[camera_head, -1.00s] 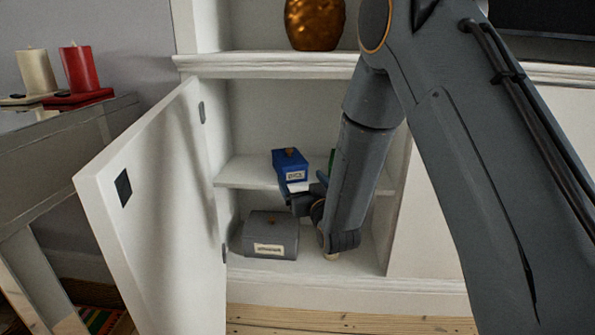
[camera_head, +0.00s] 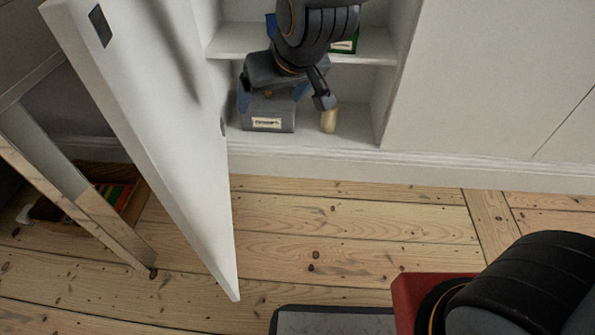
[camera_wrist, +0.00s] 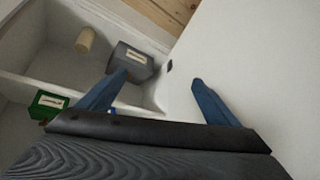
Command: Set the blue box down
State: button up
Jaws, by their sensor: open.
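The blue box (camera_head: 270,24) is on the middle shelf of the open white cabinet, mostly hidden behind my arm. A small patch of blue (camera_wrist: 112,110) at the base of a finger in the wrist view may be part of it; I cannot tell for sure. My gripper (camera_wrist: 159,78) is open, with its two blue fingers spread apart and nothing between them. In the head view my gripper (camera_head: 272,94) is below the blue box, in front of the grey box.
The labelled grey box (camera_head: 267,115) and a pale cylinder (camera_head: 329,120) stand on the cabinet's bottom. A green box (camera_head: 344,44) is on the middle shelf. The open cabinet door (camera_head: 150,130) stands out at left. Floorboards in front are mostly clear.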

jog(key=s+d+r+g+h, duration=0.1)
jog(key=s+d+g, duration=0.2)
jog(key=s, duration=0.8)
jog(key=s+d+r+n+g+h, duration=0.1)
jog(key=s+d+g, duration=0.1)
jog(key=s, duration=0.9)
jog(key=shift+d+r+g, duration=0.25)
jog(key=shift+d+g, duration=0.15)
jog(key=shift+d, duration=0.2)
jog(key=shift+w+r+p, duration=0.1)
jog(key=shift+r+p, duration=0.3)
jog(key=d+r+m+p, duration=0.2)
jog(key=d+r+p, duration=0.5)
jog(key=p, duration=0.5)
jog(key=d+r+m+h+p, duration=0.1)
jog(key=d+r+p, duration=0.5)
jog(key=r+p, duration=0.6)
jog(key=d+r+m+p, duration=0.3)
jog(key=d+r+p, duration=0.4)
jog(key=p, duration=0.6)
notch_tip(320, 180, up, 3)
jog(key=shift+d+f+m+h+p, duration=0.15)
jog(key=shift+d+m+h+p, duration=0.15)
jog(key=shift+d+h+p, duration=0.1)
